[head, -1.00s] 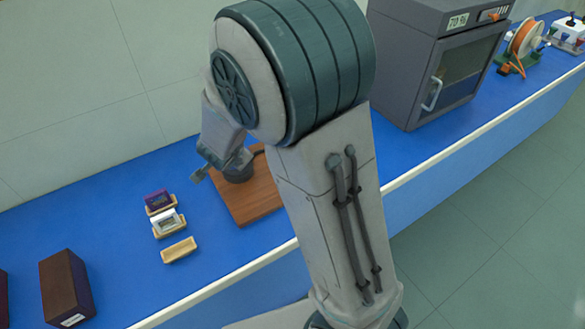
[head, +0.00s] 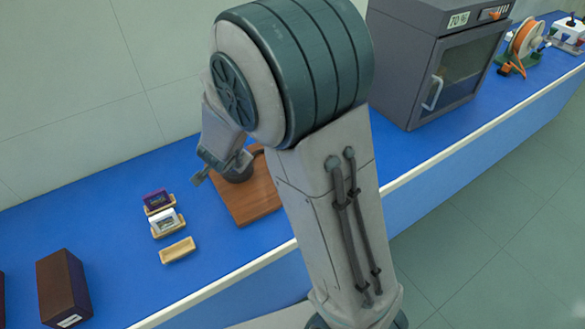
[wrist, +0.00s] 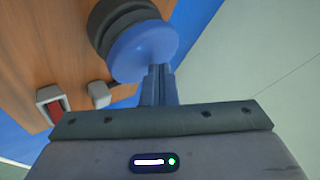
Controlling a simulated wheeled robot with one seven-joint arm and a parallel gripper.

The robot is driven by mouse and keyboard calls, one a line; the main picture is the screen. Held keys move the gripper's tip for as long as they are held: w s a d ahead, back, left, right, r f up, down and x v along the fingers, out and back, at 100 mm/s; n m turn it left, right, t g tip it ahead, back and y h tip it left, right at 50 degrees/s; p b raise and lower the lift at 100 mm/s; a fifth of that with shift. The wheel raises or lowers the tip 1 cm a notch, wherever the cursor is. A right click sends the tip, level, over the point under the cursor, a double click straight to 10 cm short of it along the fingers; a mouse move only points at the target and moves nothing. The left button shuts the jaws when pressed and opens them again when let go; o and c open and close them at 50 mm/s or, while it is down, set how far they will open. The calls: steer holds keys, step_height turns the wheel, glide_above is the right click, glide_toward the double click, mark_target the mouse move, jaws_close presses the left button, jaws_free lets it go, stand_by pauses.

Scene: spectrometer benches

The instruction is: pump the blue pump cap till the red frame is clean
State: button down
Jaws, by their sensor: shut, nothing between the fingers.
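The blue pump cap (wrist: 145,50) shows from close by in the wrist view, on top of a dark ribbed round body (wrist: 112,18). My gripper (wrist: 160,72) is shut and empty. Its fingertips are at the cap's lower edge in the picture; I cannot tell if they touch it. A pale holder with a red piece (wrist: 54,108), perhaps the red frame, is on the wooden board at left. I cannot tell how clean it is. In the head view my arm hides the cap and most of the wooden board (head: 250,207).
Small tan trays stand left of the board; one tray (head: 177,251) is empty, others hold a white piece (head: 163,221) and a purple piece (head: 157,198). A dark brown box (head: 62,288) is at far left. A grey oven (head: 420,65) stands at right. A small grey peg (wrist: 98,93) is near the cap.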

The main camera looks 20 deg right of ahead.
steer(key=shift+r+p, duration=1)
steer(key=shift+p, duration=0.2)
step_height(320, 180, up, 6)
steer(key=p, duration=0.6)
stand_by(0.4)
